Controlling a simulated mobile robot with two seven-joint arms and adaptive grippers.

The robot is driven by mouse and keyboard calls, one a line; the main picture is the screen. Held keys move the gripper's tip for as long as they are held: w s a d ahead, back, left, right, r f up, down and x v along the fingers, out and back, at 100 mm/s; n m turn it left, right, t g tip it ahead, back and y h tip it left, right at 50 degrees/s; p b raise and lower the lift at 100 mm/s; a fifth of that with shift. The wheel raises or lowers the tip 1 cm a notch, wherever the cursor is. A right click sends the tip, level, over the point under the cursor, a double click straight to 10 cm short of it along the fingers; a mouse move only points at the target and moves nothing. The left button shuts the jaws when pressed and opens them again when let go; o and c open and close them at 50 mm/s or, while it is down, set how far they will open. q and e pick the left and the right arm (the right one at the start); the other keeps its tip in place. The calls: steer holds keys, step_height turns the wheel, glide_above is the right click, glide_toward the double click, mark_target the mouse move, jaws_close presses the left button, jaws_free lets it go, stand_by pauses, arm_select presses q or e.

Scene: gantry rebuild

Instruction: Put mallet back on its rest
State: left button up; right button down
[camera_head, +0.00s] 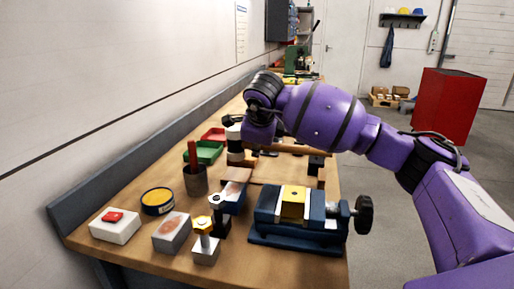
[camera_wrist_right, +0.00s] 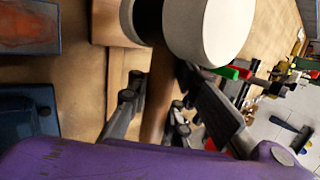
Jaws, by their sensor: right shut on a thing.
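The mallet has a black-and-white head (camera_head: 235,146) and a brown wooden handle. In the right wrist view its head (camera_wrist_right: 205,28) is at the top, and the handle (camera_wrist_right: 158,108) runs down between the fingers. My right gripper (camera_wrist_right: 165,105) is shut on the handle. In the head view the purple right arm hides most of this gripper. A wooden stand with upright dark-and-brown posts (camera_head: 315,166) is beside the mallet and may be its rest. I cannot tell whether the mallet touches it. My left gripper is not in view.
A blue vise (camera_head: 285,230) stands at the bench's front right.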

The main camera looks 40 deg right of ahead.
steer(key=shift+f+b, duration=1.15)
steer(key=shift+f, duration=0.55)
steer(key=shift+f, duration=0.1)
steer(key=shift+f, duration=0.2)
steer(key=shift+f+b, duration=0.4)
steer(key=shift+f, duration=0.2)
steer(key=c, duration=1.5)
jaws_free()
